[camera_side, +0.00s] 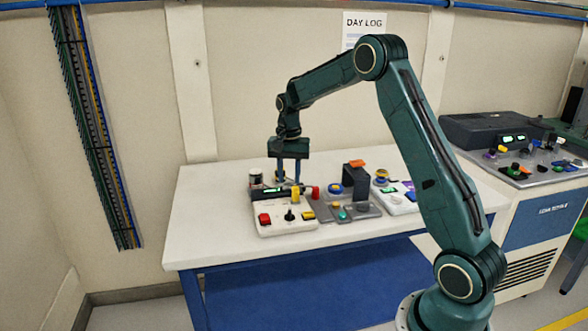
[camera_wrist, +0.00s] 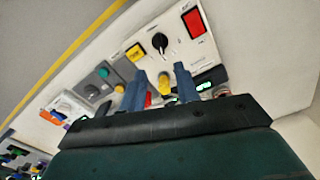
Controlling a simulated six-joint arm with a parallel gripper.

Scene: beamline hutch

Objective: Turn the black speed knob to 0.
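The black speed knob (camera_side: 289,215) stands on the white control panel (camera_side: 272,232) at the front of the table, between a red button (camera_side: 265,219) and a yellow button (camera_side: 308,215). The knob also shows in the wrist view (camera_wrist: 159,42), with a pale mark on it; its scale is too small to read. My gripper (camera_side: 288,181) points down above the rear of this panel, behind and above the knob.
A dark bracket with an orange top (camera_side: 357,164) rises there. A red cylinder (camera_side: 316,192) stands near the fingers. The table's left side (camera_side: 205,215) is clear.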

